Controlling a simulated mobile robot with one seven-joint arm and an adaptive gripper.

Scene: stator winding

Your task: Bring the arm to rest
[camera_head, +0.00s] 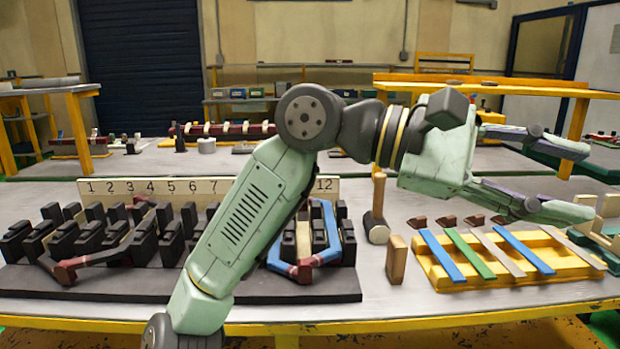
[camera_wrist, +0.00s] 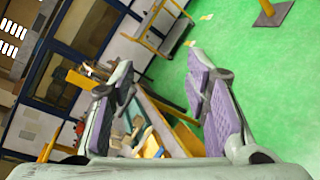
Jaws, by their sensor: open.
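My gripper (camera_head: 568,172) is in the air above the right side of the workbench, pointing right. Its two purple-padded fingers are spread wide with nothing between them. In the wrist view my gripper (camera_wrist: 162,92) is also open and empty, with green floor and furniture beyond it. My green arm crosses in front of the bench and hides part of the numbered board (camera_head: 105,189) and the black slotted stator block (camera_head: 100,285). Dark red and blue coil pieces lie among its black teeth.
A yellow rack (camera_head: 455,280) with several coloured strips stands below my gripper. A mallet (camera_head: 377,212) and a wooden block (camera_head: 396,260) stand left of it. Small brown wedges (camera_head: 447,221) lie behind the rack. A yellow-framed table (camera_head: 510,86) stands behind the gripper.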

